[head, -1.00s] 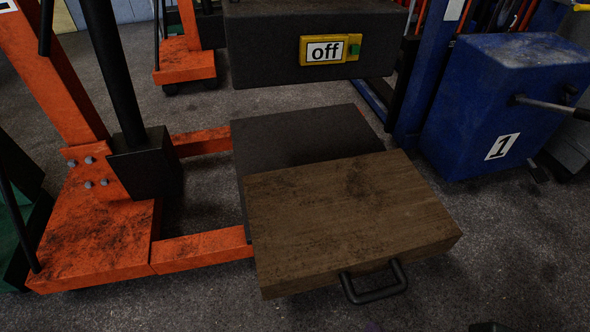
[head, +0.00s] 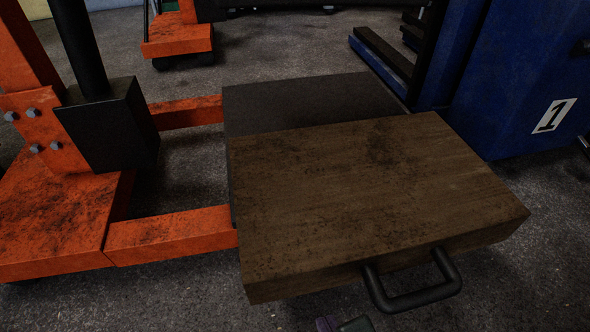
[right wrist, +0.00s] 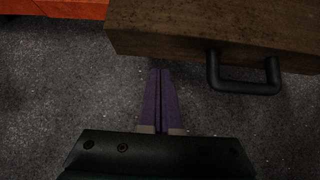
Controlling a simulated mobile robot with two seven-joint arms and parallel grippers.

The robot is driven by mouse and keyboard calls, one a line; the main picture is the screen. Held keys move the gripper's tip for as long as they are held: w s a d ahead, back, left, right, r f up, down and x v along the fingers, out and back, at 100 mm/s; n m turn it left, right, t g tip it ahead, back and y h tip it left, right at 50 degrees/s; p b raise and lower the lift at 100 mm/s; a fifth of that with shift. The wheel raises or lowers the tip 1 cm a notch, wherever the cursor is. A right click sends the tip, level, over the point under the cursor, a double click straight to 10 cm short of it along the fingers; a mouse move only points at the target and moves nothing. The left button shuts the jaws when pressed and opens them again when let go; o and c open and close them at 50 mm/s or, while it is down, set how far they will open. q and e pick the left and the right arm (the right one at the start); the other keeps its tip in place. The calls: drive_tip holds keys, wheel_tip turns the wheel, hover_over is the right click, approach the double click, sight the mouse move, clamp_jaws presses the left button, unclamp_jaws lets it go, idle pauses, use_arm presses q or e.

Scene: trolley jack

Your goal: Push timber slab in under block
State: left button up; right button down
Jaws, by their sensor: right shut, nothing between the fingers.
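The brown timber slab (head: 370,180) lies with its back part over a flat dark plate (head: 305,100). Its front overhangs the floor, and a black handle (head: 412,293) sticks out of its front face. The block is mostly out of the head view; I cannot tell whether the dark strip at the top edge is its underside. My right gripper (right wrist: 160,72) is shut and empty, in front of the slab and left of the handle; in the right wrist view its purple fingertips show just short of the slab's front face. I cannot tell whether they touch. My left gripper is not in view.
An orange jack frame (head: 170,232) with a dark post foot (head: 108,125) stands left of the slab. A blue machine marked 1 (head: 520,90) stands at the back right. Grey floor (head: 545,280) is clear at the right front.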

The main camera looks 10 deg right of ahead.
sight(308, 274)
drive_tip(key=w+f+b, duration=0.1)
drive_tip(key=w, duration=0.1)
drive_tip(key=w+f+b, duration=0.1)
drive_tip(key=w, duration=0.1)
drive_tip(key=w+f+b, duration=0.1)
drive_tip(key=w+b, duration=0.1)
drive_tip(key=shift+w+a+f, duration=0.25)
drive_tip(key=shift+f, duration=0.1)
drive_tip(key=shift+w+r, duration=0.15)
drive_tip(key=shift+w, duration=0.4)
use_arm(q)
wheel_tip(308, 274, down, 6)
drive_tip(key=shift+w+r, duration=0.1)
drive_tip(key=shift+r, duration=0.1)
